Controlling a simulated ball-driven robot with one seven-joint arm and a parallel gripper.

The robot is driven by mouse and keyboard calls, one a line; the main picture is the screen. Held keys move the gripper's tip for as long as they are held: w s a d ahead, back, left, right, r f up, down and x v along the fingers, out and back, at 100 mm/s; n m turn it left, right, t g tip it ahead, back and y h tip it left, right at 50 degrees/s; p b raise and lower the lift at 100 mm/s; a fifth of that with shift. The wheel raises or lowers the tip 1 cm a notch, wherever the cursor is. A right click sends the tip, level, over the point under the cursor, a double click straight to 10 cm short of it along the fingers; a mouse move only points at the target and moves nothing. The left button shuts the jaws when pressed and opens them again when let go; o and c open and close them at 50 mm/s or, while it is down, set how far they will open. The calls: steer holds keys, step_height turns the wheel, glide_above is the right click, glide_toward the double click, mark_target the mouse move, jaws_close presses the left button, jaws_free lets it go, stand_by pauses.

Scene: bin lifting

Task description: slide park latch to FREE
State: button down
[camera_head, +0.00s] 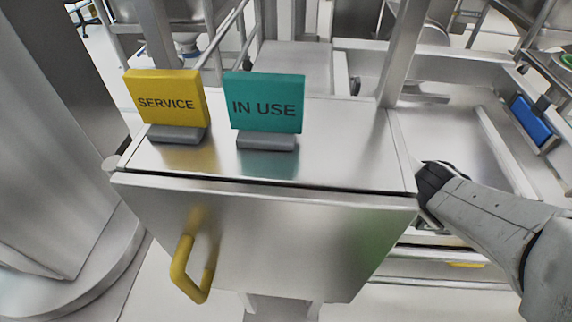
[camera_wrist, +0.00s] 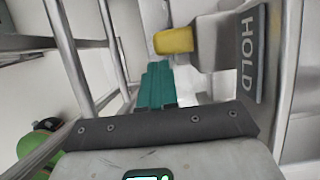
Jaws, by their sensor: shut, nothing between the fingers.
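In the wrist view, a yellow knob (camera_wrist: 173,40) sticks out to the left from a metal block at the upper middle; it looks like the park latch. A dark plate marked HOLD (camera_wrist: 249,52) is to its right; no FREE marking shows. My gripper (camera_wrist: 157,68) has teal fingers, shut and empty, with the tips just below and slightly left of the knob. A small gap seems to lie between them, but contact cannot be told. In the head view my arm reaches to the cabinet's right side, and the gripper and latch are hidden there.
A steel cabinet (camera_head: 270,225) with a yellow handle (camera_head: 183,270) fills the middle of the head view. A yellow SERVICE sign (camera_head: 165,98) and a teal IN USE sign (camera_head: 264,102) stand on top. Metal rails (camera_wrist: 66,50) run along the left in the wrist view.

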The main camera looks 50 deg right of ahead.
steer(key=shift+w+a, duration=0.85)
steer(key=shift+w, duration=0.25)
steer(key=shift+w+a, duration=0.85)
steer(key=shift+w, duration=0.25)
